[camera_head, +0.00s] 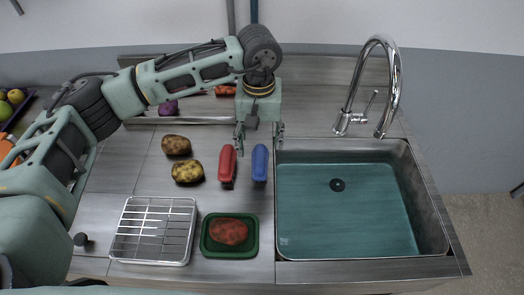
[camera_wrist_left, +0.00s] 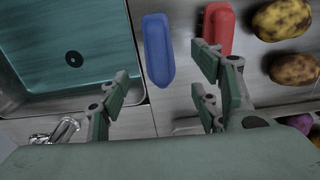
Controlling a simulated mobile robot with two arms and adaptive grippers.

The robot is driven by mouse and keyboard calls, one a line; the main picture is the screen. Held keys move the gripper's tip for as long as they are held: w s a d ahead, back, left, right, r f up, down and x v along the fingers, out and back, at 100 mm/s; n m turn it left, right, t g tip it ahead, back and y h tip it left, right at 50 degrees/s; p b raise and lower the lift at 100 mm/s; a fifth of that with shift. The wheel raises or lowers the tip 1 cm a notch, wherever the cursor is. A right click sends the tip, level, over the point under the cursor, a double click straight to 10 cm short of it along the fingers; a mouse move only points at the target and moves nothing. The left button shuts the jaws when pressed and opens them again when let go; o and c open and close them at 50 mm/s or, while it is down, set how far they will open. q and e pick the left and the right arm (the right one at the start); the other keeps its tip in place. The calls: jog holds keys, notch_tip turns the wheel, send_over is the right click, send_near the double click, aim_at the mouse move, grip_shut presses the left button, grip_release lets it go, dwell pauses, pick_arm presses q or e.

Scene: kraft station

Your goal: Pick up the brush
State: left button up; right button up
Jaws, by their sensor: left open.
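Two brush-like blocks lie side by side on the steel counter: a blue one (camera_head: 259,165) and a red one (camera_head: 227,164). In the left wrist view, the blue block (camera_wrist_left: 158,50) lies ahead of the gap between the fingers of my left gripper (camera_wrist_left: 160,88). The red block (camera_wrist_left: 217,28) is beside it, partly behind the right finger. My right gripper is not in view.
A sink (camera_head: 350,210) with a tall faucet (camera_head: 390,80) is on the right. Potatoes (camera_head: 187,172) lie left of the red block. A wire rack (camera_head: 153,232) and a green tray (camera_head: 252,246) holding a reddish potato (camera_head: 228,232) are in front.

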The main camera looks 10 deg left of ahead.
aim_at(260, 154)
pick_arm(q)
jog(key=f+p, duration=0.1)
jog(key=s+f+p, duration=0.1)
jog(key=f, duration=0.1)
notch_tip(260, 154, down, 3)
jog(key=shift+w+d+p, duration=0.1)
jog(key=shift+p, duration=0.4)
jog(key=shift+f, duration=0.1)
jog(key=c, duration=1.3)
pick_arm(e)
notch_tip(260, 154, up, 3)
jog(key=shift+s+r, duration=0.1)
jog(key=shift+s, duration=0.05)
